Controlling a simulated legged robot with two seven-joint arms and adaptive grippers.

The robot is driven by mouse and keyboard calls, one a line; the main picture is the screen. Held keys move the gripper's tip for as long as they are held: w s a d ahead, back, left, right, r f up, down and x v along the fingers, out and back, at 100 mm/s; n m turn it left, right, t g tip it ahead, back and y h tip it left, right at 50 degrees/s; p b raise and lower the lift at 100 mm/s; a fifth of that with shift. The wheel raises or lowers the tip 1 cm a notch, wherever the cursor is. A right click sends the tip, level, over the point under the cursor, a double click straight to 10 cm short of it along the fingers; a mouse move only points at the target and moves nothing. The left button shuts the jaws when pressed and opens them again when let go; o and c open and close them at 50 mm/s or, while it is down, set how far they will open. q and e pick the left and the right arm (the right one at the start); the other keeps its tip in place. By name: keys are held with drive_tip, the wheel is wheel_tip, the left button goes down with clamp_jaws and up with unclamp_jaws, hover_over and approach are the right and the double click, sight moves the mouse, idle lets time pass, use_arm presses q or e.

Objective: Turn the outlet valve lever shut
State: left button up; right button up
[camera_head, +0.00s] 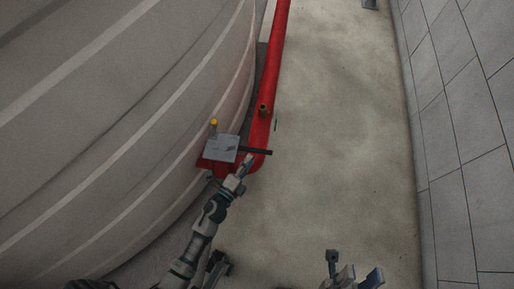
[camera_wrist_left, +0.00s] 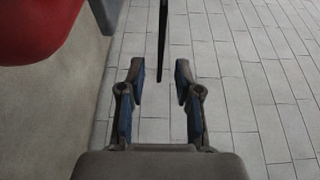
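The outlet valve lever (camera_head: 258,151) is a thin black bar. It sticks out to the right from a grey box-like valve body (camera_head: 222,148) on the red pipe in the head view. In the left wrist view the lever (camera_wrist_left: 163,40) comes down from the top edge, its end between the fingertips, with a gap on each side. My left gripper (camera_head: 246,164) is at the lever, just below it in the head view. It is open in the left wrist view (camera_wrist_left: 160,80). My right gripper (camera_head: 353,273) is at the bottom edge of the head view, open and away from the valve.
A red pipe (camera_head: 272,65) runs up along a large striped grey tank (camera_head: 120,110) on the left. A small brass fitting (camera_head: 263,109) sits on the pipe. A tiled wall (camera_head: 460,130) stands on the right. The concrete floor (camera_head: 340,130) between them is clear.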

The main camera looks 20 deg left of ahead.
sight(257, 150)
use_arm(q)
drive_tip(key=shift+w+d+b, duration=0.15)
drive_tip(key=shift+w+b, duration=0.05)
drive_tip(key=shift+w, duration=1.25)
drive_tip(key=shift+w+d+b, duration=0.15)
drive_tip(key=shift+w, duration=1.25)
drive_tip(key=shift+d, duration=0.15)
clamp_jaws()
